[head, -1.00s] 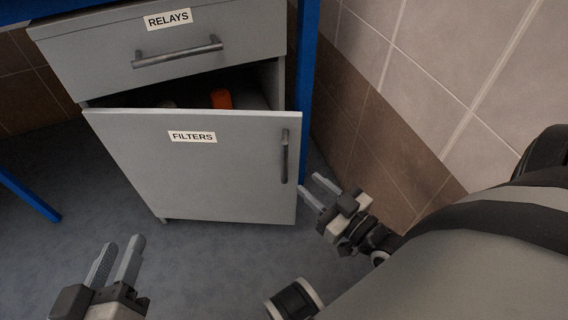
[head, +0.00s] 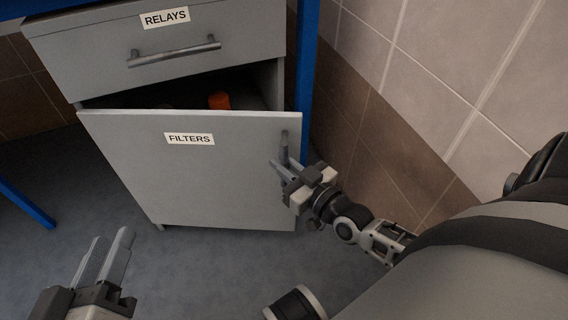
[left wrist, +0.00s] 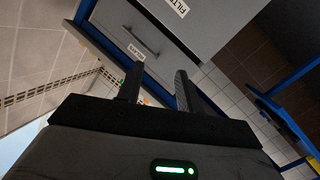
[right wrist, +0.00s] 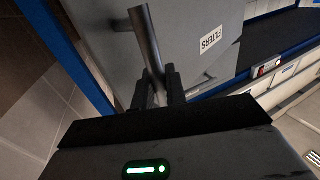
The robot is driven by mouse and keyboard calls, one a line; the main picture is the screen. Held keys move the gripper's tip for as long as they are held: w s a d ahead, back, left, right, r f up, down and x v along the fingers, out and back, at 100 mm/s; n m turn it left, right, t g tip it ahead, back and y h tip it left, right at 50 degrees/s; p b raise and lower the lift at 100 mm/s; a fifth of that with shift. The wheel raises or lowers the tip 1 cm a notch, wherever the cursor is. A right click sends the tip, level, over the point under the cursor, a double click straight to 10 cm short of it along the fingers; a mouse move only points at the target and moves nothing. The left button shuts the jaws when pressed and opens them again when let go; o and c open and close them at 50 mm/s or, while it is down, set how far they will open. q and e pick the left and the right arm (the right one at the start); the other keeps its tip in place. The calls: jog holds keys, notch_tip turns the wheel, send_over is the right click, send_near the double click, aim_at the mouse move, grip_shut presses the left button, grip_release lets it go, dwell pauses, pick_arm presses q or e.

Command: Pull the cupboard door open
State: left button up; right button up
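The grey cupboard door (head: 200,185), labelled FILTERS, stands partly open. Its right side is swung out from the cabinet and its left side stays close to it. The dark bar handle (head: 284,148) is upright near the door's right edge. My right gripper (head: 281,161) is at the handle's lower part. In the right wrist view the handle (right wrist: 145,38) runs down between the fingers (right wrist: 158,80) and fills the narrow gap, so the gripper looks shut on it. My left gripper (head: 108,250) is open and empty, low at the left, apart from the door.
Above the door is a closed drawer (head: 110,50) labelled RELAYS, with its own handle (head: 174,51). An orange object (head: 219,101) lies inside the cupboard. A blue post (head: 304,90) and tiled wall (head: 420,80) are close on the right. The floor (head: 190,270) in front is clear.

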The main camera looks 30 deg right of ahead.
jog(key=s+a+p, duration=0.3)
jog(key=s+a, duration=0.1)
grip_shut()
pick_arm(q)
jog(key=shift+s+a+f+m+g+y, duration=0.1)
jog(key=shift+a+f+m+g+y, duration=0.15)
jog(key=shift+f+y, duration=0.1)
jog(key=shift+s+a+f+m+g+y, duration=0.1)
jog(key=shift+f+m+g+y, duration=0.05)
jog(key=shift+f+m+y, duration=0.15)
pick_arm(e)
jog(key=shift+s+a, duration=0.2)
jog(key=shift+a, duration=0.1)
jog(key=o, duration=0.7)
grip_release()
